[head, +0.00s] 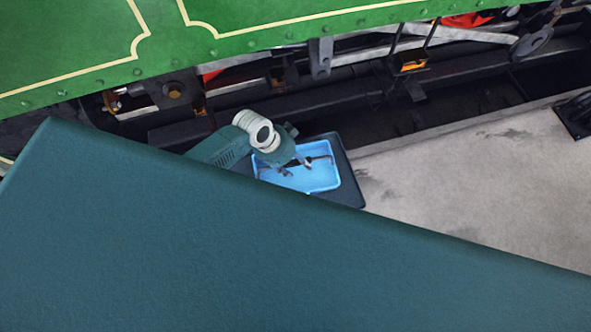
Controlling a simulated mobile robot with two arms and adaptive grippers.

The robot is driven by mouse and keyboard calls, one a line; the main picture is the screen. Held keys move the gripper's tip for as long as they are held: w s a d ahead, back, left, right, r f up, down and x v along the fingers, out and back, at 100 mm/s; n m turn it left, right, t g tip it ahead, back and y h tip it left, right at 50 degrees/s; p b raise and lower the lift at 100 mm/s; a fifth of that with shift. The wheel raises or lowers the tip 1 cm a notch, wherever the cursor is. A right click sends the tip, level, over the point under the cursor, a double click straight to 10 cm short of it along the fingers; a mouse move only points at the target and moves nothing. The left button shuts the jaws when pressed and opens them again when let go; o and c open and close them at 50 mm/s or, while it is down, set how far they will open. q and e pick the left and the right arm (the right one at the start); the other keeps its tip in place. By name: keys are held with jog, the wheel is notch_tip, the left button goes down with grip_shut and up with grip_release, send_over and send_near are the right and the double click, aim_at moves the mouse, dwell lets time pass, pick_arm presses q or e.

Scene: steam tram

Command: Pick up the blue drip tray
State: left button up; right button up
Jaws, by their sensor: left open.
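I cannot tell whether the fingers touch the tray. The arm and the gripper body hide the tray's far left corner. My right gripper is not in view.
The green steam tram (250,18) runs across the top, with dark rods and frame parts (330,88) below its side. Grey paving (450,175) lies clear to the right of the tray. A black fitting (574,115) is at the far right. The lower part of the view is blocked.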

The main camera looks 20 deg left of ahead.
pick_arm(q)
jog(key=shift+f, duration=0.2)
dwell(0.3)
grip_shut()
jog(key=shift+w, duration=0.1)
